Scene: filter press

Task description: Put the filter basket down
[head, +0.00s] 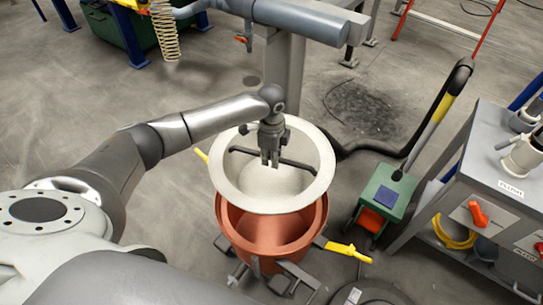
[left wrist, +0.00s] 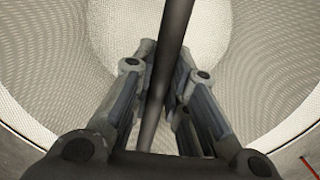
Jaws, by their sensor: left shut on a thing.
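The filter basket is a round, cream-white mesh bowl with a wide flat rim (head: 321,150) and a dark bar handle (head: 299,164) across its top. My left gripper (head: 270,162) is shut on this handle. In the left wrist view, the dark handle (left wrist: 172,50) runs between the two fingers of my left gripper (left wrist: 167,75), with the pale mesh (left wrist: 255,50) below. An orange-red round tub (head: 272,240) stands beneath the basket. The basket's rim overlaps the tub's back part in the head view; the gap between them cannot be told. My right gripper is not in view.
The tub has yellow handles (head: 345,250) and sits on a metal frame. A green machine (head: 385,198) with a dark hose stands to the right. A grey workbench (head: 480,185) is at the far right, and a grey post (head: 284,75) rises behind. The floor at left is clear.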

